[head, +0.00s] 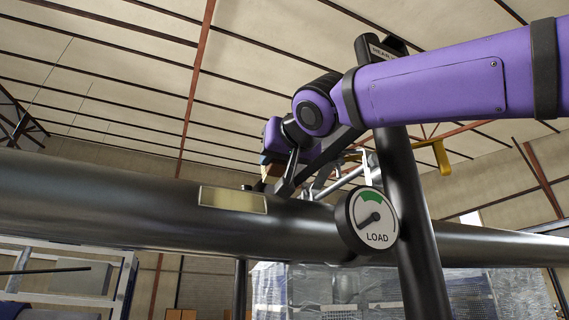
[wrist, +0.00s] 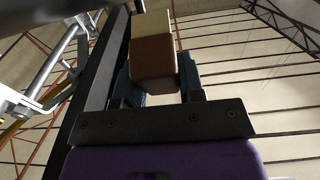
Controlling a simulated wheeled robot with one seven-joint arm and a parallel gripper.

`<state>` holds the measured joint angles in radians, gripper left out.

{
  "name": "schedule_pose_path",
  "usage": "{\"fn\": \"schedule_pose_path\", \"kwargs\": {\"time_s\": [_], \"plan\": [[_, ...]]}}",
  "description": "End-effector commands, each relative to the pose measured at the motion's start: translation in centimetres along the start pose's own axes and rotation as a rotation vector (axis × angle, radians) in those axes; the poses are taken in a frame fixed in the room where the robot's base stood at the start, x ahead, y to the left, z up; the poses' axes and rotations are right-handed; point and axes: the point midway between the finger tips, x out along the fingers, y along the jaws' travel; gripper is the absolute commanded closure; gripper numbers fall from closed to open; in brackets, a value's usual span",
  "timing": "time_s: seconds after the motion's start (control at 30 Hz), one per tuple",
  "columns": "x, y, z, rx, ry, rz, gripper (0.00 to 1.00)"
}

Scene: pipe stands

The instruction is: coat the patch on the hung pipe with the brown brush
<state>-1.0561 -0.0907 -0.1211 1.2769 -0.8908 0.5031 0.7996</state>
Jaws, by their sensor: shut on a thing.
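The hung pipe (head: 110,210) is dark and runs across the head view. The patch (head: 233,199) is a dull tan-gold rectangle on its near side, left of the round gauge. My gripper (head: 272,158) is above the pipe, a little right of and higher than the patch. It is shut on the brown brush (wrist: 153,57), which shows as a brown block between two blue-grey fingers in the wrist view, with a paler tan part beyond it. In the head view the brush is small and partly hidden; I cannot tell whether it touches the pipe.
A dark upright post (head: 410,225) stands at the pipe's right, with a LOAD gauge (head: 370,220) beside it. A yellow hooked bar (head: 435,152) sticks out behind the post. A white-framed rack (head: 75,270) is at lower left. Wrapped goods (head: 330,285) stand below the pipe.

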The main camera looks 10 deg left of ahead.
Motion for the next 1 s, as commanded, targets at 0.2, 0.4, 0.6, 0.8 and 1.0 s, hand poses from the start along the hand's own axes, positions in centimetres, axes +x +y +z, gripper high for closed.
{"fn": "schedule_pose_path", "kwargs": {"time_s": [0.2, 0.4, 0.6, 0.8, 1.0], "plan": [[0.6, -0.2, 0.2, -0.004, 0.000, 0.000, 0.92], [2.6, -0.2, 1.1, -0.005, -0.001, 0.001, 0.92], [4.8, -0.2, 2.0, -0.004, -0.001, 0.001, 0.92], [5.7, -0.1, 0.7, -0.002, 0.002, 0.003, 0.92], [6.0, -0.1, -0.1, -0.003, 0.001, 0.001, 0.92]]}}
